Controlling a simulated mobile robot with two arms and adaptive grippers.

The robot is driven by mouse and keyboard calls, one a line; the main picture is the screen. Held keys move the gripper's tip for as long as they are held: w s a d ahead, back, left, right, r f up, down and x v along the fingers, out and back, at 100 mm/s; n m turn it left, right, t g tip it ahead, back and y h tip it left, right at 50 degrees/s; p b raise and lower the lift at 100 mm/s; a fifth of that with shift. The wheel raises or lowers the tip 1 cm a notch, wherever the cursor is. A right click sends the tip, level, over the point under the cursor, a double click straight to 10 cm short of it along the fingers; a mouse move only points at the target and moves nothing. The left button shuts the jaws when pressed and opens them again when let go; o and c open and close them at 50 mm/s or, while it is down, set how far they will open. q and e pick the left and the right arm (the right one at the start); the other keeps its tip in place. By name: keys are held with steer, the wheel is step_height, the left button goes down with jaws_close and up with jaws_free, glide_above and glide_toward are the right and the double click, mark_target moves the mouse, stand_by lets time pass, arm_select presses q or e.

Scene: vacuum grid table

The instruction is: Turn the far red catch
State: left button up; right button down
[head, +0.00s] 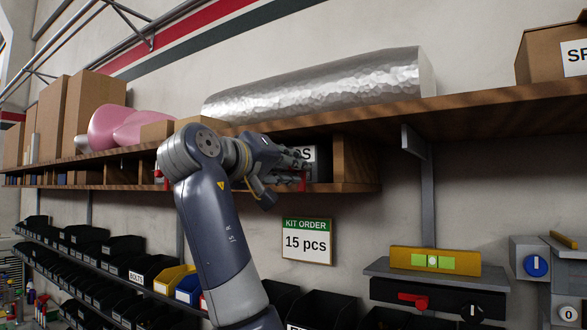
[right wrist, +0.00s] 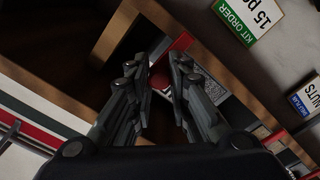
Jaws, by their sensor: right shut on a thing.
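A red catch (head: 303,181) hangs at the front of the low compartment under the wooden shelf, beside a white label. In the right wrist view the red catch (right wrist: 172,58) lies between my fingertips. My right gripper (head: 300,158) is shut on it; the gripper also shows in the right wrist view (right wrist: 162,75). The fingers hide part of the catch. Another red catch (head: 158,177) shows further left, partly behind my right arm. My left gripper is in neither view.
The wooden shelf (head: 480,100) bears a silver foil-like roll (head: 320,85), pink bundles and cardboard boxes. Below are black bins, a KIT ORDER sign (head: 307,240) and a small ledge with a yellow level (head: 435,261). A red lever (head: 412,299) sits under that ledge.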

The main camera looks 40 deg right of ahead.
steer(key=shift+n, duration=0.3)
steer(key=c, duration=1.5)
jaws_free()
steer(key=shift+w, duration=0.1)
steer(key=shift+o, duration=0.2)
steer(key=shift+a, duration=0.1)
steer(key=v, duration=1.2)
